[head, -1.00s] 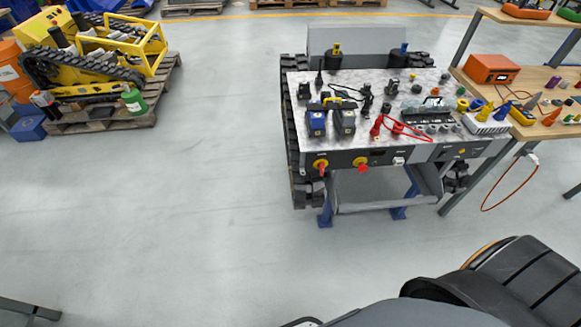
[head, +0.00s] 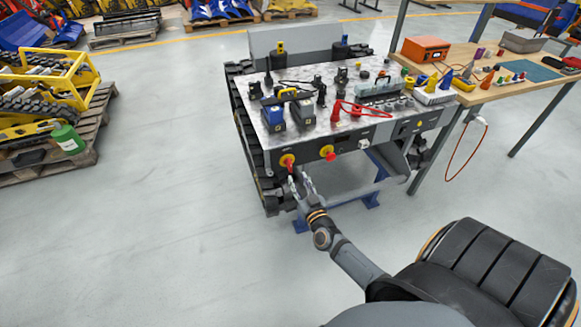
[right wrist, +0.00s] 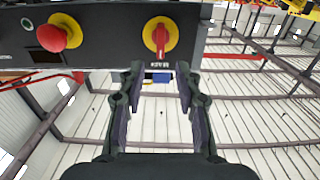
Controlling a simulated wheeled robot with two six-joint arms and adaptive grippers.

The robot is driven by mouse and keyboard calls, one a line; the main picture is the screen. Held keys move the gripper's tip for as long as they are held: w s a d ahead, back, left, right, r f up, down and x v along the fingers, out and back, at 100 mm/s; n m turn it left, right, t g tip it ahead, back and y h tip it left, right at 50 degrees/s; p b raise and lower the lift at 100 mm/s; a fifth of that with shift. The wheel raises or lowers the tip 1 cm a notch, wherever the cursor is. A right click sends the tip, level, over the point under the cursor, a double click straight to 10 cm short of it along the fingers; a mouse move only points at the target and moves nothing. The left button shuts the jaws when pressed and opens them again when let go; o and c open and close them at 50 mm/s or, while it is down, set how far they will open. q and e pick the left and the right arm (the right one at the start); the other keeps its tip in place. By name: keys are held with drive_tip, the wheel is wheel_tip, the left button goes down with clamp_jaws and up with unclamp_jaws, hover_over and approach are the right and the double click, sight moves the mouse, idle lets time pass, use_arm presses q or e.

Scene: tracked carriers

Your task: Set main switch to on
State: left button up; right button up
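The main switch (head: 288,162) is a red rotary handle on a yellow plate at the left of the carrier's dark front panel. In the right wrist view the main switch (right wrist: 160,36) has its handle lying along the picture's vertical, with lettering beside it. My right gripper (head: 301,179) is just in front of and below the switch in the head view. In the right wrist view the gripper (right wrist: 157,76) is open and empty, its fingertips short of the switch and roughly lined up with it. My left gripper is not in view.
A red mushroom button on yellow (head: 328,153) sits beside the switch; it also shows in the wrist view (right wrist: 60,32). Battery blocks (head: 273,118) and a red cable (head: 366,109) lie on the carrier top. A wooden workbench (head: 500,90) stands right.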

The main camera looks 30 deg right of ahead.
sight(291, 166)
drive_tip(key=b+x, duration=0.1)
drive_tip(key=x, duration=0.6)
drive_tip(key=shift+f+b, duration=0.15)
drive_tip(key=shift+b, duration=0.15)
drive_tip(key=shift+x, duration=0.75)
drive_tip(key=shift+a, duration=0.1)
clamp_jaws()
